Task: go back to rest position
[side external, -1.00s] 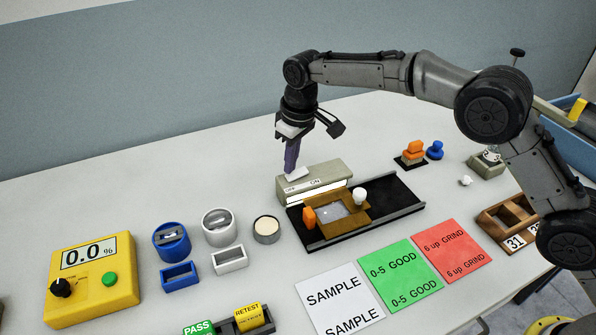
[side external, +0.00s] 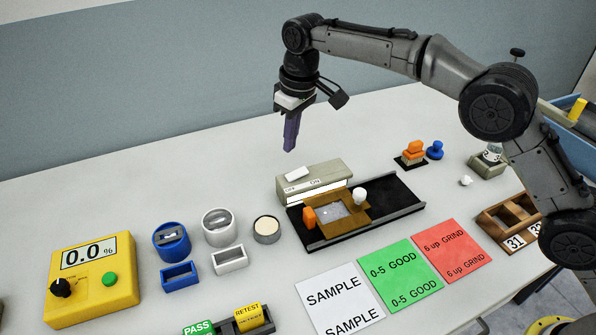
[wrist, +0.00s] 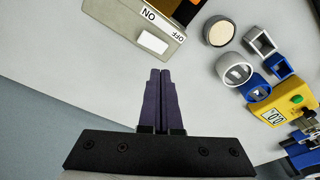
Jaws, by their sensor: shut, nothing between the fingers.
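My gripper (side external: 290,148) is shut and empty, its purple fingers pointing down in the air above and behind the grey switch box (side external: 318,180). In the wrist view the fingertips of my gripper (wrist: 160,72) are together with nothing between them. The box has a white rocker switch (side external: 298,174) between OFF and ON marks. The rocker also shows in the wrist view (wrist: 153,42), apart from the fingertips.
In front of the box is a black track (side external: 398,190) with a brown slide. A yellow meter (side external: 92,290) reading 0.0 %, blue and white round holders and a round dish (side external: 266,230) stand left. SAMPLE, green and red cards lie in front. The table behind is clear.

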